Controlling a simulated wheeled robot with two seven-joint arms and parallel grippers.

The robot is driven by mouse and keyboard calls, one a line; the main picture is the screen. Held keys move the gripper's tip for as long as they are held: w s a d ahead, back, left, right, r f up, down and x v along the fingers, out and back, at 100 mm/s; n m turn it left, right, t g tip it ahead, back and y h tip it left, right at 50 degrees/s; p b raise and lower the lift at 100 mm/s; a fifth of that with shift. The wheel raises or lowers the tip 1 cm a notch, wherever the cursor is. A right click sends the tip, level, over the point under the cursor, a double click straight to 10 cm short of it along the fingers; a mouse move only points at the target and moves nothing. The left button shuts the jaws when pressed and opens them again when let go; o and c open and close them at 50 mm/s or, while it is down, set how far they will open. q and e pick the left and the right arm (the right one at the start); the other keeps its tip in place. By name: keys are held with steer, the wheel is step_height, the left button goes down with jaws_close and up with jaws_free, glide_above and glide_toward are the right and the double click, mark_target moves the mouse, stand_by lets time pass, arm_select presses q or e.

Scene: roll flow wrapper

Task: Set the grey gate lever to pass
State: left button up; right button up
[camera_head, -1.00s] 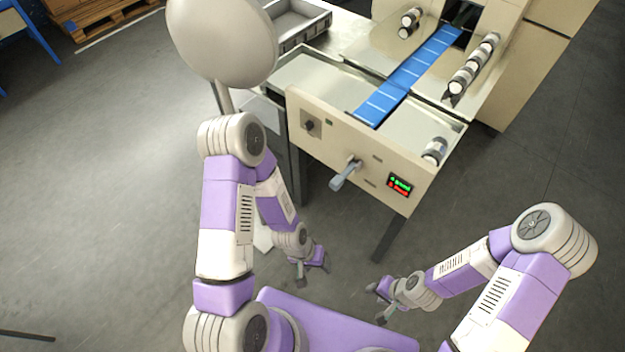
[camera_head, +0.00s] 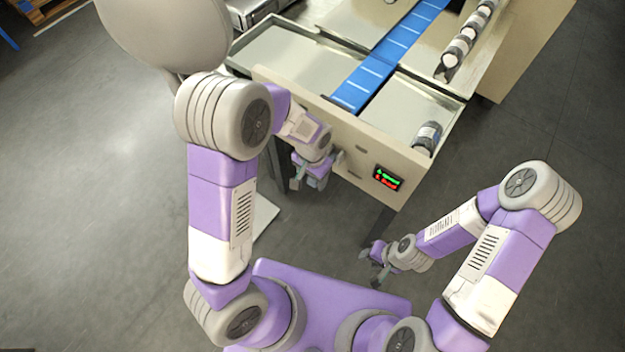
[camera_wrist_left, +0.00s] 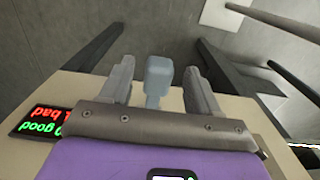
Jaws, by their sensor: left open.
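The grey gate lever (camera_wrist_left: 158,75) stands out from the front panel (camera_head: 275,88) of the machine. In the left wrist view its blocky end lies between the two fingers of my left gripper (camera_wrist_left: 158,90), with a gap on each side. In the head view my left gripper (camera_head: 311,180) is in front of the panel and largely hides the lever. My left gripper is open. My right gripper (camera_head: 373,266) is empty, its fingers apart, low in front of the machine and away from the panel.
A display (camera_head: 387,179) with green and red text is on the panel to the right of the lever. A blue conveyor belt (camera_head: 370,72) runs back from the panel. A dark-and-white roll (camera_head: 427,138) lies on the right deck, and several rolls line the guide (camera_head: 467,40).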

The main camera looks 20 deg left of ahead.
arm_select(q)
steer(key=shift+f, duration=1.05)
steer(key=shift+c, duration=0.3)
jaws_close()
